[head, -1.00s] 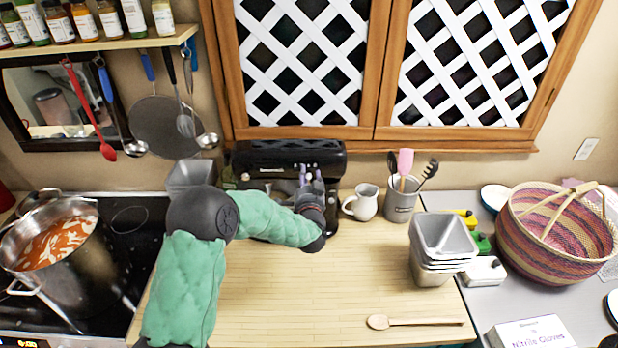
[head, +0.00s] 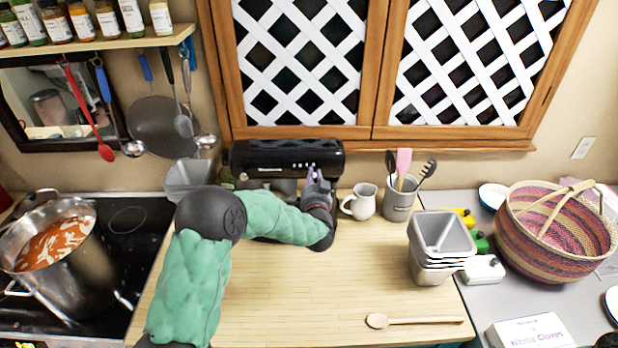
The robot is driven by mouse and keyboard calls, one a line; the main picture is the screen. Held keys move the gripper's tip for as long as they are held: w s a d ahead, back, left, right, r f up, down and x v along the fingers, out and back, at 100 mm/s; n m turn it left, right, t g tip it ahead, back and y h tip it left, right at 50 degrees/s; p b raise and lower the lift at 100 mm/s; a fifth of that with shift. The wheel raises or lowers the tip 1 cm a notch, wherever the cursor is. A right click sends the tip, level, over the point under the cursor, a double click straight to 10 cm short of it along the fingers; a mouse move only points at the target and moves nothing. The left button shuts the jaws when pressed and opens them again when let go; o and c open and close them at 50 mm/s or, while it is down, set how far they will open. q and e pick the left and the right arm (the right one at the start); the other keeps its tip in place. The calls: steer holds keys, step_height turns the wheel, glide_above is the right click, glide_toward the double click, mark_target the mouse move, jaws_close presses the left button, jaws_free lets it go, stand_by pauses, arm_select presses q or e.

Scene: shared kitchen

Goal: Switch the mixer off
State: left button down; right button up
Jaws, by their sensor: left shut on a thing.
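The mixer (head: 285,155) is a black machine with a wide head, standing against the back wall on the wooden counter. My left arm reaches across the counter from the front left and covers much of the mixer's lower part. My left gripper (head: 316,178), with purple fingertips, is at the mixer's front right, just under the head. It is shut on a small part of the mixer. That part is hidden by the fingers. My right gripper is not in view.
A pot of soup (head: 58,245) stands on the hob at the left. A white mug (head: 361,203) and a utensil crock (head: 399,205) are close to the right of my gripper. Stacked metal tins (head: 440,245) and a wooden spoon (head: 415,321) lie further right. The middle counter is clear.

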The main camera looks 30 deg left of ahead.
arm_select(q)
steer(key=c, duration=1.6)
jaws_free()
steer(key=shift+d, duration=0.15)
steer(key=o, duration=0.4)
steer(key=shift+w, duration=0.1)
steer(key=shift+d, duration=0.15)
steer(key=v, duration=1.2)
